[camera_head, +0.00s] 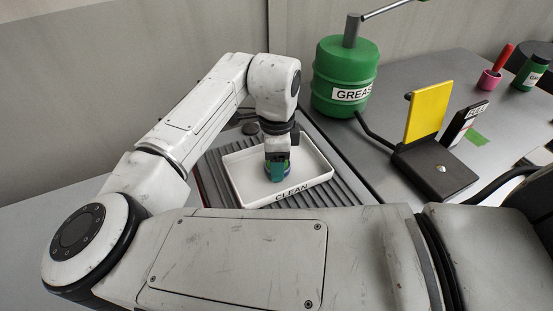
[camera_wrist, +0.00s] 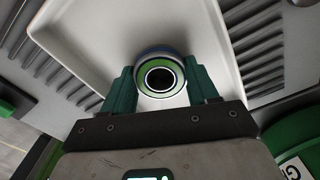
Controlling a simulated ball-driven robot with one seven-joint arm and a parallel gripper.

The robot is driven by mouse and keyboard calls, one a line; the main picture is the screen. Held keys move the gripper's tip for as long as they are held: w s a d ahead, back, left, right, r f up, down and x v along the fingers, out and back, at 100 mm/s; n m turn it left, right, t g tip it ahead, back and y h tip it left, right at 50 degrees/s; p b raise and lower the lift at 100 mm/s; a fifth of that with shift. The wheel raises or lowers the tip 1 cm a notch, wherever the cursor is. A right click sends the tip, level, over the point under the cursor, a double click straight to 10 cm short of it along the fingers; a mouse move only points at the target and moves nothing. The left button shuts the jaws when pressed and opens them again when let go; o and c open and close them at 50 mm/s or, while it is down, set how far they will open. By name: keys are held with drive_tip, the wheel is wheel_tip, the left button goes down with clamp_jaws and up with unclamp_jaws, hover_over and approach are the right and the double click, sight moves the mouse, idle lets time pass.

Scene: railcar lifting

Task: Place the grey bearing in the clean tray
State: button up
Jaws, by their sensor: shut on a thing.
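The grey bearing (camera_wrist: 160,94) shows in the wrist view as a ring with a dark centre hole, a green band on its face and a blue edge. My gripper (camera_head: 277,172) reaches down inside the white tray marked CLEAN (camera_head: 243,185). Its green fingers are shut on the bearing, one on each side, as the wrist view (camera_wrist: 161,84) shows. The tray's pale floor (camera_wrist: 95,40) lies behind the bearing there. In the head view the fingers hide most of the bearing. I cannot tell whether it touches the tray floor.
The tray lies on a ridged grey drainboard (camera_head: 211,180). A green grease drum (camera_head: 345,75) stands behind it to the right. Farther right are a yellow panel (camera_head: 428,112) on a dark base, a pink cup (camera_head: 489,80) and a green can (camera_head: 532,72).

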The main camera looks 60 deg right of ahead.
drive_tip(key=shift+f, duration=0.15)
drive_tip(key=o, duration=1.3)
drive_tip(key=shift+c, duration=0.2)
wheel_tip(320, 180, up, 12)
